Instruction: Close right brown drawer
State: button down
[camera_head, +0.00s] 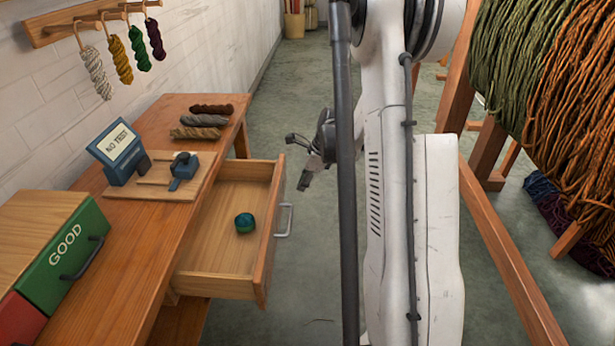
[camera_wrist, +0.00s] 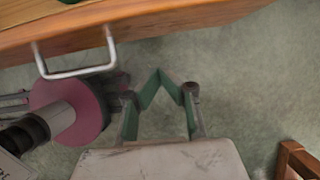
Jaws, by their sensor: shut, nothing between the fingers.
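The brown drawer (camera_head: 268,240) is pulled out from the wooden table and stands open in the head view. A metal bar handle (camera_head: 284,220) is on its front. A teal-green ball (camera_head: 244,223) lies inside it. In the wrist view the drawer's front edge (camera_wrist: 180,20) crosses the top, with the handle (camera_wrist: 78,71) at upper left. My gripper (camera_head: 301,160) is in front of the drawer, beyond the handle, apart from both. In the wrist view my gripper (camera_wrist: 161,78) has its green fingers together and holds nothing.
On the table (camera_head: 160,235) are a green drawer unit marked GOOD (camera_head: 70,255), a blue sign (camera_head: 118,150), a small blue device (camera_head: 183,172) and several skeins (camera_head: 200,121). Wool hangs on a rack at right (camera_head: 530,90). Grey floor (camera_head: 280,90) is clear beyond the drawer.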

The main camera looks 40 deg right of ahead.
aim_at(282, 198)
jog(key=shift+w+a+f+b, duration=0.15)
jog(key=shift+w+a+f, duration=0.2)
jog(key=shift+w+a, duration=0.5)
jog(key=shift+w+a+f+b, duration=0.15)
jog(key=shift+w+a+f, duration=0.15)
jog(key=shift+w+a, duration=0.5)
